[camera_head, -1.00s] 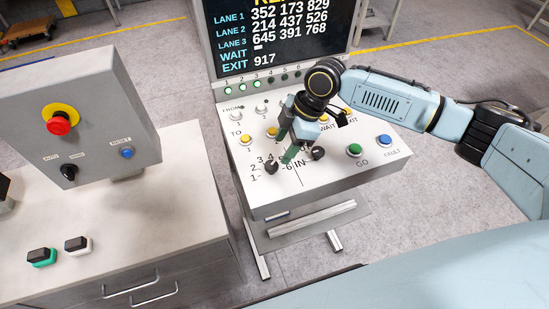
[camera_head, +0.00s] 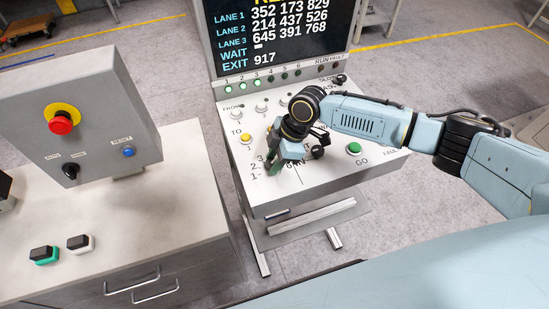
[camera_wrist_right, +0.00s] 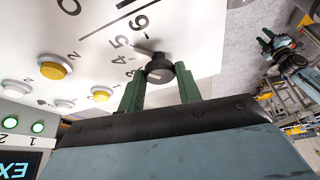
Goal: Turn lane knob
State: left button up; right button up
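The lane knob (camera_wrist_right: 160,71) is small and black, on a white panel with printed numbers. In the right wrist view it sits between the tips of my right gripper (camera_wrist_right: 158,82), whose green fingers are spread with a gap on each side. In the head view the right gripper (camera_head: 273,168) points down at the numbered scale and hides the knob. A second black knob (camera_head: 318,152) stands just right of it. At the right of the wrist view a small blue-and-black arm end with green fingers, seemingly my left gripper (camera_wrist_right: 268,42), hangs away from the panel; its opening is too small to judge.
The console (camera_head: 300,195) carries yellow buttons (camera_head: 246,138), a green GO button (camera_head: 354,148) and a lane display (camera_head: 285,37) behind. A grey box with a red emergency button (camera_head: 61,124) stands on the left bench (camera_head: 150,215). Floor right of the console is clear.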

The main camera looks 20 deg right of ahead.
jog(key=c, duration=0.3)
jog(key=n+b, duration=0.1)
jog(key=n+g+b, duration=0.1)
jog(key=n, duration=0.1)
jog(key=shift+w+f+b, duration=0.1)
jog(key=shift+w+b, duration=0.1)
jog(key=shift+b, duration=0.15)
jog(key=n+g+b, duration=0.1)
jog(key=n+b, duration=0.1)
jog(key=n, duration=0.1)
jog(key=shift+w+a+n+g+b, duration=0.1)
jog(key=shift+n+g+b, duration=0.2)
jog(key=n+g+h+b, duration=0.1)
jog(key=n+b, duration=0.1)
jog(key=n, duration=0.2)
jog(key=shift+w+a+b, duration=0.1)
jog(key=shift+b, duration=0.25)
jog(key=shift+n+g+h+b, duration=0.5)
jog(key=shift+n+h+b, duration=0.2)
jog(key=shift+n, duration=1)
